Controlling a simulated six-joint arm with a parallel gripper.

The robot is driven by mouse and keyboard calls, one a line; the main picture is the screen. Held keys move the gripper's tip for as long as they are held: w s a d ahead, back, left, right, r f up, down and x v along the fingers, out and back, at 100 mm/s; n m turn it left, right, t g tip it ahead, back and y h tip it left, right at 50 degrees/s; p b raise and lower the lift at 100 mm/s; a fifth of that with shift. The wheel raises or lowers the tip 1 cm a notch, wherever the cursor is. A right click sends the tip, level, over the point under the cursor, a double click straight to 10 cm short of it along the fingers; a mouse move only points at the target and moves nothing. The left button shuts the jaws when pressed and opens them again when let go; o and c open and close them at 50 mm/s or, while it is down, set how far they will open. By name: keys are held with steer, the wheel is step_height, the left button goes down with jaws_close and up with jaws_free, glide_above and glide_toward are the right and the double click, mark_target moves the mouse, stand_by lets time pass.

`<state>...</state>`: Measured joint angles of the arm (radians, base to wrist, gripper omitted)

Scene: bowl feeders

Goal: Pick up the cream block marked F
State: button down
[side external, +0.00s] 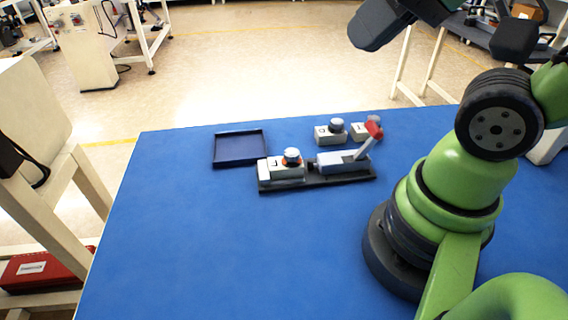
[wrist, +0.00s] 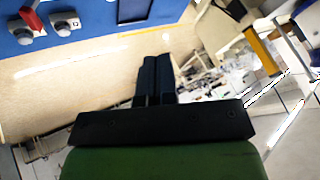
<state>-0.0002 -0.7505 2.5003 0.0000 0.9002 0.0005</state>
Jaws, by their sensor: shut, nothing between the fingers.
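Two cream blocks with round grey knobs stand on the blue table, a left one (side external: 325,139) and a right one (side external: 357,134) partly behind a red-tipped lever. Each block bears a small dark mark; I cannot read surely which is F. The wrist view shows two knobbed blocks (wrist: 20,38) and (wrist: 65,30) at upper left. My gripper (wrist: 157,58) is shut and empty, well apart from the blocks, its fingers pointing past the table's edge over the floor.
The black fixture (side external: 330,182) carries a grey clamp (side external: 335,162) with a raised red-tipped lever (side external: 374,130). A dark blue tray (side external: 240,163) lies behind it to the left. The table's (side external: 220,250) front and left are clear. White benches stand around.

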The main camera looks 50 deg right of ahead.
steer(key=shift+c, duration=2.4)
jaws_free()
steer(key=m+g+h, duration=0.2)
steer(key=m+g, duration=0.5)
steer(key=m, duration=1.4)
glide_above(285, 153)
steer(key=f, duration=1.7)
steer(key=shift+s+a+f, duration=0.15)
steer(key=shift+s, duration=0.05)
step_height(285, 153, down, 6)
steer(key=shift+r+m, duration=0.1)
steer(key=shift+m, duration=0.9)
steer(key=shift+w+d+f, duration=0.1)
steer(key=shift+d+f, duration=0.05)
steer(key=shift+f, duration=1.4)
steer(key=shift+w+d+f, duration=0.1)
steer(key=shift+f, duration=1.45)
